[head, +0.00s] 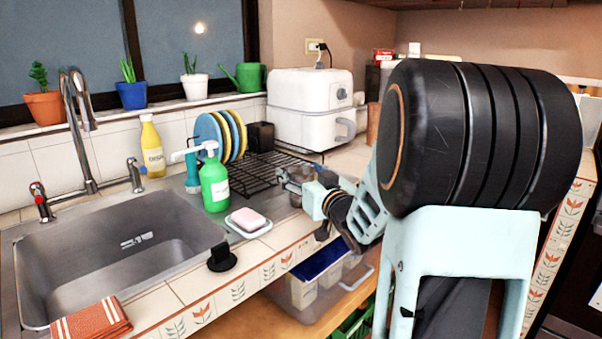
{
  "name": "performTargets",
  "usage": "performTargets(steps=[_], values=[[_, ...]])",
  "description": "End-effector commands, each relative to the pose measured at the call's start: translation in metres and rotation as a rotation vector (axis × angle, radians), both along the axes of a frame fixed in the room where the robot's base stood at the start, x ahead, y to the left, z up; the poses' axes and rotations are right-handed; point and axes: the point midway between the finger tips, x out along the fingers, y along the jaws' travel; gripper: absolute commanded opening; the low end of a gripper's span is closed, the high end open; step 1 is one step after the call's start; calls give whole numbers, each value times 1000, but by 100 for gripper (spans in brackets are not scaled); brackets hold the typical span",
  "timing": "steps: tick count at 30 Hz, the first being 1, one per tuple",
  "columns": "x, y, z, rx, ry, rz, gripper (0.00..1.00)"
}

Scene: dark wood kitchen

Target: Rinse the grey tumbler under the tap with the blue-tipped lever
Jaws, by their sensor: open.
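The tall metal tap (80,125) stands behind the sink (70,265). A red-tipped lever (40,203) is at its left and another lever (135,175) is at its right; the right lever's tip colour is too small to tell surely. My gripper (292,186) is open at the right end of the dark drying rack (240,178), right of the green soap bottle. A greyish shape by its fingers may be the grey tumbler, but I cannot tell it from the gripper. No tumbler shows in the sink.
A green pump bottle (214,185) and a pink soap on a dish (248,222) stand right of the sink. A black object (222,258) and an orange cloth (92,318) lie at the counter's front. Plates (222,135) and a white appliance (310,105) are behind.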

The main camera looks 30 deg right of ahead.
Motion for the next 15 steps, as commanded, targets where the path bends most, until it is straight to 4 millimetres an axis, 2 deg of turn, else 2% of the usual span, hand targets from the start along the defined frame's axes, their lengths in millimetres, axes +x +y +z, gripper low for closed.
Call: performTargets(steps=[5, 8, 15], values=[[-5, 0, 5, -1, 1, -2, 66], [-22, 1, 5, -1, 0, -2, 66], [-75, 3, 6, -1, 0, -2, 66]])
